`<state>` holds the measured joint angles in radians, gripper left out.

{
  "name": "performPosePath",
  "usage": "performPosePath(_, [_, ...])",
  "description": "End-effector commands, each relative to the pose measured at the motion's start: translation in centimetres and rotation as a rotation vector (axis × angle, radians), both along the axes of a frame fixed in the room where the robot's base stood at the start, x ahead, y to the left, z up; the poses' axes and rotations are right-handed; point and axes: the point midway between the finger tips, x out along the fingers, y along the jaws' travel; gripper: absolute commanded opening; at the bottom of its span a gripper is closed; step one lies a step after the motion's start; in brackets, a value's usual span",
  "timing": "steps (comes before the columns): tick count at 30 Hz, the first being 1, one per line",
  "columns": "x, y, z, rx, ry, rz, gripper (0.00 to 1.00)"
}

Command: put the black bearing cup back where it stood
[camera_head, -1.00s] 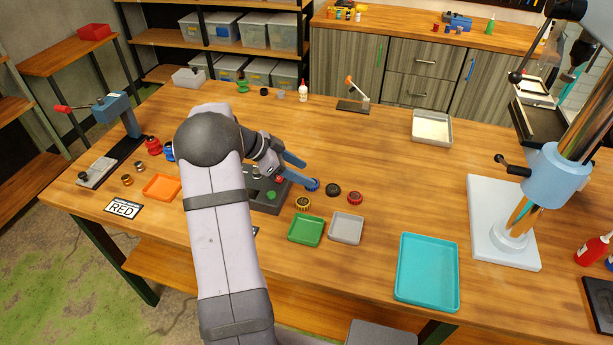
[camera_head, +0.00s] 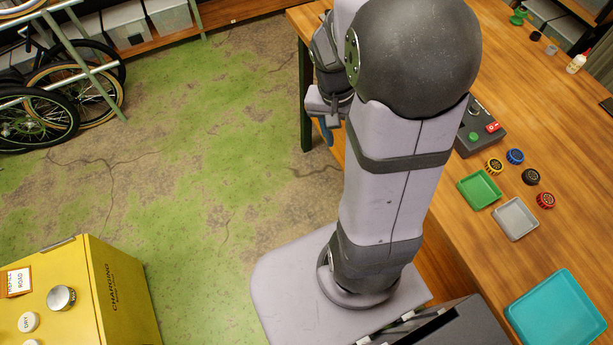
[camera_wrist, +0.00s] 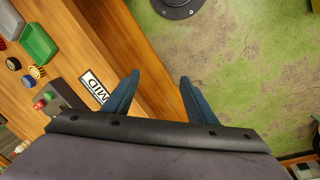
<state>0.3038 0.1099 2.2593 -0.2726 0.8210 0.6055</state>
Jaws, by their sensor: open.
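A black round ridged cup (camera_head: 531,176) stands on the wooden bench between a blue (camera_head: 515,156) and a red (camera_head: 545,200) one; a yellow one (camera_head: 494,166) is near. In the wrist view the black cup (camera_wrist: 13,63) is at the far left. A smaller dark cup (camera_head: 535,36) stands at the back; I cannot tell from the frames which is the bearing cup. My gripper (camera_head: 326,128) is off the bench's left edge, partly hidden by my arm. In the wrist view my gripper (camera_wrist: 158,90) is open and empty, far from the cups.
A green tray (camera_head: 479,190), a grey tray (camera_head: 515,219) and a teal tray (camera_head: 556,312) lie on the bench near a control box (camera_head: 478,128). A MID card (camera_wrist: 93,88) lies near the bench edge. A yellow cabinet (camera_head: 125,295) stands at lower left, with open floor between.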

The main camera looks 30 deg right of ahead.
Motion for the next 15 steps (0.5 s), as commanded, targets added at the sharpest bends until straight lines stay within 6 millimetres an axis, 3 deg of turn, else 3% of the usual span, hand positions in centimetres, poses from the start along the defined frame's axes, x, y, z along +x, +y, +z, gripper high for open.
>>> performPosePath(1, [-0.5, 3.1, 0.0, 0.041, -0.004, 0.139, 0.52])
performPosePath(6, [-2.8, 10.0, -0.6, 0.145, -0.011, 0.492, 0.52])
performPosePath(9, [-3.9, 12.1, -0.8, 0.179, -0.015, 0.62, 0.52])
performPosePath(15, [-4.8, 13.6, -1.0, 0.203, -0.02, 0.717, 0.52])
